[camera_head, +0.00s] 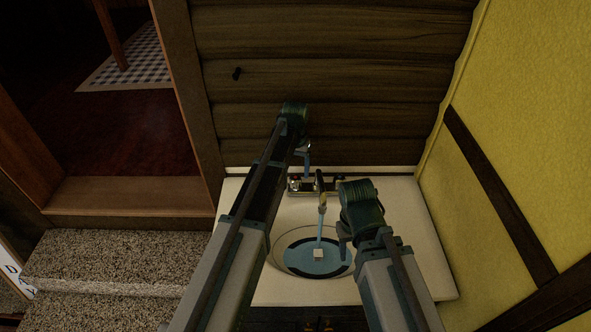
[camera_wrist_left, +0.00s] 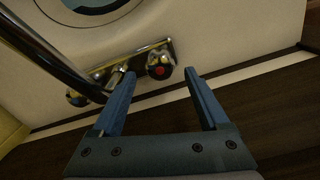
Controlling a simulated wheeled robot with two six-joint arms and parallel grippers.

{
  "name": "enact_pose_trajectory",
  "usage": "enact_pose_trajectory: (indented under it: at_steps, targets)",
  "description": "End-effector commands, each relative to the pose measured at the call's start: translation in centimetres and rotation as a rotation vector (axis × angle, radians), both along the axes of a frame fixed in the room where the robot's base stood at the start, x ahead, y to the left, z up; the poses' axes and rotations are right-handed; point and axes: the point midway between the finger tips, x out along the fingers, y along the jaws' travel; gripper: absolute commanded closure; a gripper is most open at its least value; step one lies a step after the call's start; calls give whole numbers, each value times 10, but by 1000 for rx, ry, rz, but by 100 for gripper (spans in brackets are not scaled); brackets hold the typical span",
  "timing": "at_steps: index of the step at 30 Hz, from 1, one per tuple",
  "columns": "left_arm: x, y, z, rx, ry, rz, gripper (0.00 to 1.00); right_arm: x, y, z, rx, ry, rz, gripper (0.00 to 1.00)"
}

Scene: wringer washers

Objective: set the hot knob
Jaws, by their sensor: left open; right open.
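The hot knob, dark with a red dot on its end, shows in the left wrist view (camera_wrist_left: 161,67) on the chrome faucet base. In the head view the red mark (camera_head: 294,180) is small at the left end of the base. My left gripper (camera_wrist_left: 160,78) is open, with blue fingers pointing at the knob; the knob appears between the fingertips, and I cannot tell whether they touch it. In the head view my left gripper (camera_head: 306,160) is above the back of the faucet, partly hidden by its wrist. My right gripper (camera_head: 345,237) is open over the basin's right side.
The faucet spout (camera_head: 321,190) stands in the middle, with a pale blue stream below it. The round basin (camera_head: 285,262) is set in a cream top (camera_head: 415,265). A log wall (camera_head: 350,95) is behind, a yellow wall (camera_head: 520,110) right, carpeted steps (camera_head: 110,260) left.

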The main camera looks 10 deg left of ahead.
Motion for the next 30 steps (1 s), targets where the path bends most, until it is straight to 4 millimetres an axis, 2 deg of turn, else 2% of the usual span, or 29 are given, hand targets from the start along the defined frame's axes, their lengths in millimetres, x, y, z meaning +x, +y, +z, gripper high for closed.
enact_pose_trajectory:
  at_steps: [1, 15, 21, 30]
  targets:
    - [0, 0, 16, 0, 0, 0, 22, 0, 0, 16, 0, 0, 0, 50]
    - [0, 0, 85, 0, 0, 0, 22, 0, 0, 85, 0, 0, 1, 50]
    - [0, 0, 95, 0, 0, 0, 22, 0, 0, 95, 0, 0, 2, 50]
    - [0, 0, 94, 0, 0, 0, 22, 0, 0, 94, 0, 0, 2, 50]
